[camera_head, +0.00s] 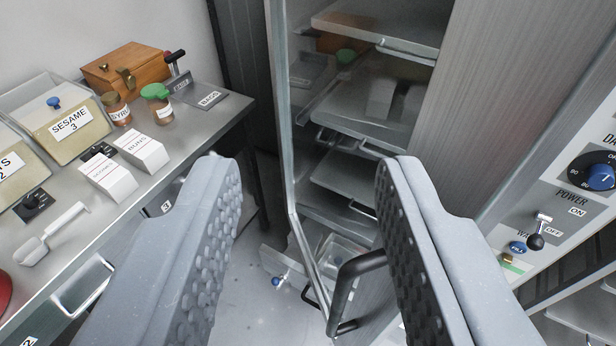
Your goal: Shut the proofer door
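The proofer (455,120) is a tall grey cabinet right of centre, with several metal shelves showing inside. Its proofer door (284,130) stands open, a glass panel in a metal frame swung toward me. A black bar handle (345,285) is on the door's near lower part. My gripper (305,180) is open and empty, its two grey textured fingers wide apart. The handle shows between the fingers, close to the right finger, which hides part of it. I cannot tell whether they touch.
A counter (190,130) on the left holds a sesame bin (65,130), small boxes (140,150), jars, a scoop and a wooden box (125,68). A control panel (560,210) with a dial and switch is at right. Grey floor (225,290) shows between counter and door.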

